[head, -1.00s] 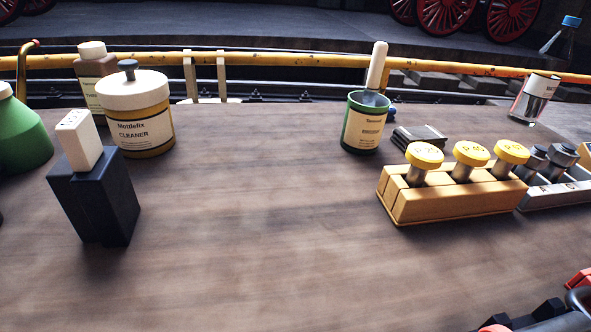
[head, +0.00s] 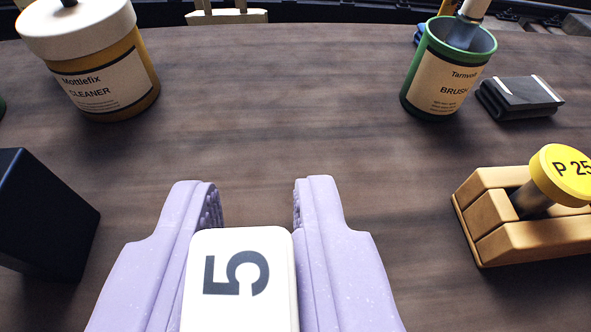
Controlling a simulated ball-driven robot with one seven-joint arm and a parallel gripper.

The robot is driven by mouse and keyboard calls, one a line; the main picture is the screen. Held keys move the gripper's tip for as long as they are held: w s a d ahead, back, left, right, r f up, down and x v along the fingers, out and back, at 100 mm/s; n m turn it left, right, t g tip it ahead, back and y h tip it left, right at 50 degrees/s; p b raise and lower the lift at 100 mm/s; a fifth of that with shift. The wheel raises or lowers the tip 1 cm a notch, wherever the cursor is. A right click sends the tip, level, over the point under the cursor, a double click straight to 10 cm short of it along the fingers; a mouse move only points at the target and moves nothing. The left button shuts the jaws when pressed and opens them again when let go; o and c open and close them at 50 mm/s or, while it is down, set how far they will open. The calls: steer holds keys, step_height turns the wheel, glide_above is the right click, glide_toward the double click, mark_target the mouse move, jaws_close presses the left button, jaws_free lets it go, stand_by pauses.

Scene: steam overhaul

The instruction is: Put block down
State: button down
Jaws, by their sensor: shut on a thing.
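The block (head: 240,300) is white with rounded corners and a dark "5" on its upper face, seen sideways. It sits between the lavender fingers of my gripper (head: 258,205), at the bottom middle of the head view. My gripper is shut on it, and the fingertips reach past its far end. The wooden table (head: 300,120) lies beneath and beyond. The block's underside is hidden, so I cannot tell how high it is above the table.
A dark box (head: 38,220) stands at left. A cleaner jar (head: 100,75) is at back left. A green brush cup (head: 445,75) and a dark flat pad (head: 520,97) are at back right. A wooden rack (head: 500,225) with a yellow-topped peg (head: 560,175) is at right. The table's middle is clear.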

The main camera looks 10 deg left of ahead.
steer(key=shift+w, duration=0.2)
step_height(320, 180, down, 4)
steer(key=shift+a+r+b, duration=0.1)
steer(key=shift+r+b, duration=0.1)
steer(key=shift+b, duration=0.4)
steer(key=shift+r, duration=0.1)
steer(key=c, duration=1)
jaws_free()
steer(key=shift+o, duration=0.2)
